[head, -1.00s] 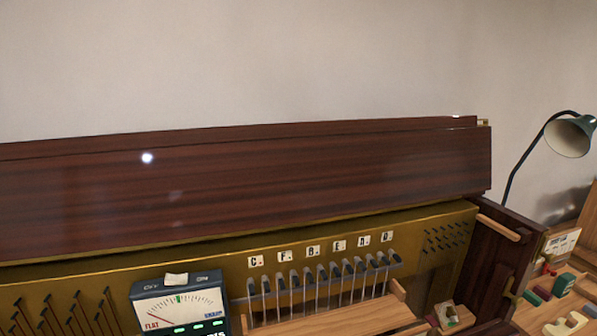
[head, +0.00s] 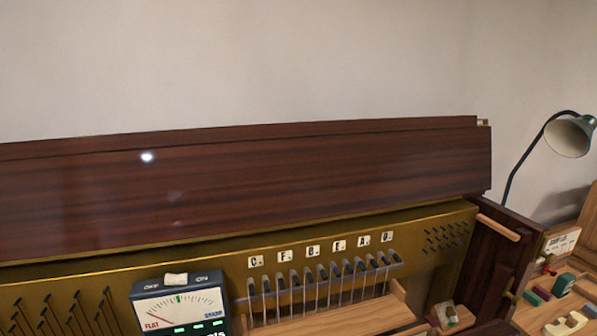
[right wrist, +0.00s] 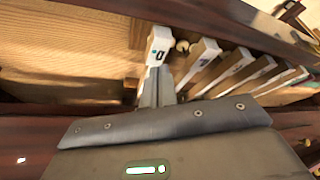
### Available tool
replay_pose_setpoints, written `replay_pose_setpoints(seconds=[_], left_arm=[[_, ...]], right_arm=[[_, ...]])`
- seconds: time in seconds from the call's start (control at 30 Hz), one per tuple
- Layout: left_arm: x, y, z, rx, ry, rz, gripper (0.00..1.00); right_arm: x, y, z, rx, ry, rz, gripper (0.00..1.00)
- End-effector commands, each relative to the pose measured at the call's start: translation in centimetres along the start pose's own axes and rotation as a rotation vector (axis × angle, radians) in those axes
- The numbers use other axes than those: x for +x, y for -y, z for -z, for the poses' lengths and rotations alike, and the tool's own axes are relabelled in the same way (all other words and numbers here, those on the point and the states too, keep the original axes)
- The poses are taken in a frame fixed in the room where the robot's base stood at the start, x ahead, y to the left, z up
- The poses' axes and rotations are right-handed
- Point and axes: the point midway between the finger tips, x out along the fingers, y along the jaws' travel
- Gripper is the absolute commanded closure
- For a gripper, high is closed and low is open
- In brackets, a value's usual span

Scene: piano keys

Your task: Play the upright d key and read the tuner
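In the right wrist view a white key marked D (right wrist: 157,50) stands at the end of a row of white keys. The fingers of my right gripper (right wrist: 156,88) are close together at the near end of this key. They hold nothing that I can see, and whether they press the key is unclear. In the head view the tuner (head: 181,303) stands at the bottom left of the piano. Its needle lies at the left, by the FLAT mark, and green lights show below the dial. Its lower part is cut off. My left gripper is not in view.
Tags with letters sit above a row of dark-topped hammers (head: 322,275), the D tag (head: 387,237) at the right end. The raised dark lid (head: 300,185) spans the back. A lamp (head: 568,137) and a bench with small blocks (head: 560,310) stand at the right.

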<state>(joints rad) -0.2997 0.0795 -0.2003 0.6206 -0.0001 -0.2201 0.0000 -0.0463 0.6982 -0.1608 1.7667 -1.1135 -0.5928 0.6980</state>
Motion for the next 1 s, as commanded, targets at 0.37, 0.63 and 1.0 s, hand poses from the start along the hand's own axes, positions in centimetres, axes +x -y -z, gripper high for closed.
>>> replay_pose_setpoints(seconds=[0.37, 0.63, 1.0], left_arm=[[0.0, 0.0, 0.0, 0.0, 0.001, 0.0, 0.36], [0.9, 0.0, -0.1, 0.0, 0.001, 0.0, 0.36], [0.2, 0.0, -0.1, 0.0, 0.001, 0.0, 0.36]], right_arm=[[0.0, 0.0, 0.0, 0.0, 0.0, 0.0, 1.0], [1.1, 0.0, -0.5, 0.0, 0.0, 0.001, 1.0], [0.7, 0.0, -0.3, 0.0, 0.0, 0.0, 1.0]])
